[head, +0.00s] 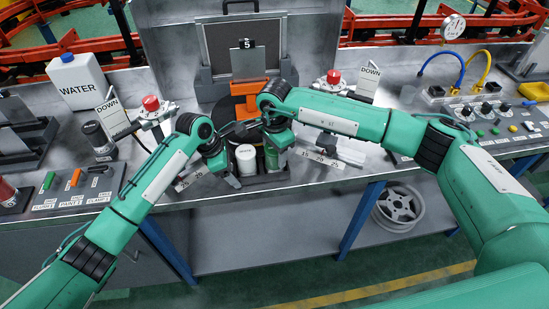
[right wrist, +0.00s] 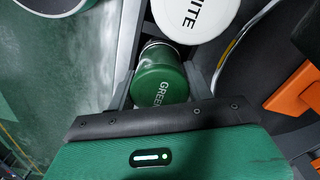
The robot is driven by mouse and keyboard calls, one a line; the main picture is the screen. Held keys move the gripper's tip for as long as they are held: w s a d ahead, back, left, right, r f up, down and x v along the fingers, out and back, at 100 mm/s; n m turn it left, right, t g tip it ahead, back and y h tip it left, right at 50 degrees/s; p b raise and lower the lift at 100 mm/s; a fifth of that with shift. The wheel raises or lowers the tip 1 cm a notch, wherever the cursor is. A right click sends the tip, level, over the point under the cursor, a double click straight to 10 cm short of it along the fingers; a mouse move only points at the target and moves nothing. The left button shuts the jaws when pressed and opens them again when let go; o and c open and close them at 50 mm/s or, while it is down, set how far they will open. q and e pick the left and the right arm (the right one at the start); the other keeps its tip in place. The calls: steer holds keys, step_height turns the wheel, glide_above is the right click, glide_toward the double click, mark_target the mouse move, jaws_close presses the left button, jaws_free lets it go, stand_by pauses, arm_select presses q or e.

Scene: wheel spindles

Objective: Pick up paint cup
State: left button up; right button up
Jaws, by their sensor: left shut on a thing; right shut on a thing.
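A green paint cup (head: 271,159) stands at the right of a dark tray (head: 262,180), and its lid marked GREEN (right wrist: 160,86) shows in the right wrist view. My right gripper (head: 273,150) comes down over this cup and is shut on it, one finger on each side. A white paint cup (head: 246,158) stands beside it; its lid marked WHITE (right wrist: 192,16) shows in the right wrist view. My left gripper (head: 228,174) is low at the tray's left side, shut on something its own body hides.
An orange stand (head: 250,92) with a plate marked 5 rises behind the tray. Red-knobbed fixtures (head: 151,105) (head: 333,78) flank it. A water bottle (head: 77,80) and dark canister (head: 96,137) stand left, a control panel (head: 490,115) right. A wheel (head: 398,205) lies below.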

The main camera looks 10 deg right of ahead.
step_height(320, 180, up, 10)
steer(key=shift+r, duration=0.1)
stand_by(0.4)
arm_select(q)
steer(key=o, duration=1.1)
steer(key=shift+r, duration=0.15)
